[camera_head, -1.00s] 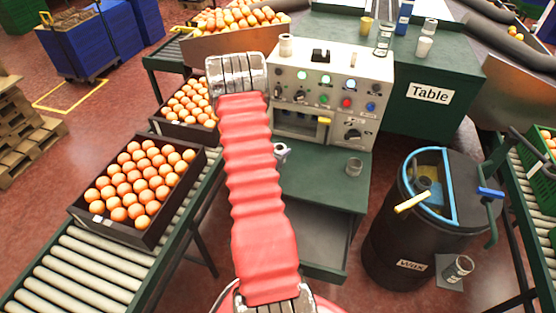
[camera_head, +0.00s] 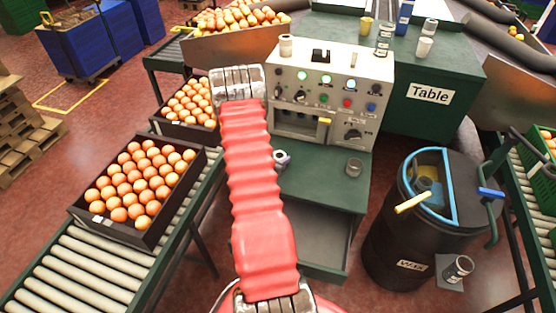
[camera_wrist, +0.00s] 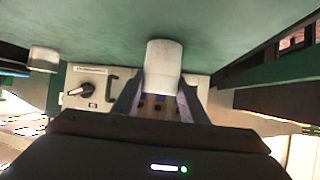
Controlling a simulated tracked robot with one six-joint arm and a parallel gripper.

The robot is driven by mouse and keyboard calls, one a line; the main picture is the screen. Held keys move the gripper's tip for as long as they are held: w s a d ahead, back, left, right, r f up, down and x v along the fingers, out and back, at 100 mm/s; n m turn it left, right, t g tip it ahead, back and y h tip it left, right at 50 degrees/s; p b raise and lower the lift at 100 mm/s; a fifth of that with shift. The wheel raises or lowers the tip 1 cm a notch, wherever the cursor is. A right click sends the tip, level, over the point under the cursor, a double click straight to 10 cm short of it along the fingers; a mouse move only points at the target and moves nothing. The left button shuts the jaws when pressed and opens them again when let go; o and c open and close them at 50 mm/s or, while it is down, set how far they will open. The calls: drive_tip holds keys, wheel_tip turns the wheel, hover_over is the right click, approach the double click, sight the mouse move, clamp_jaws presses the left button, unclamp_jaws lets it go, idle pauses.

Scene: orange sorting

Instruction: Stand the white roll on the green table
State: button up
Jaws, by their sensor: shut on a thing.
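The white roll (camera_wrist: 164,62) is a pale cylinder between the two fingers of my gripper (camera_wrist: 163,84) in the wrist view, which shows the scene upside down. My gripper is shut on it. The end of the roll lies against or close to a green surface (camera_wrist: 235,25); I cannot tell if they touch. In the head view my red-sleeved arm hides most of the gripper; a small pale ring shape, likely the roll, shows beside it (camera_head: 281,157) over the lower green table top (camera_head: 315,190). A green cabinet labelled Table (camera_head: 455,75) stands behind at right.
A control panel (camera_head: 330,85) with knobs and lit buttons stands behind the green top. A metal cup (camera_head: 355,167) is right of the gripper. The black wax drum (camera_head: 385,235) stands at right. Orange crates (camera_head: 185,185) sit on the left conveyor. Green surface between gripper and cup is clear.

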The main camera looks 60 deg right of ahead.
drive_tip(key=o, duration=1)
drive_tip(key=shift+o, duration=0.2)
drive_tip(key=shift+a+r, duration=0.15)
drive_tip(key=shift+a, duration=0.1)
drive_tip(key=v, duration=1.1)
drive_tip(key=shift+a, duration=0.25)
drive_tip(key=shift+r, duration=0.1)
drive_tip(key=shift+w, duration=0.1)
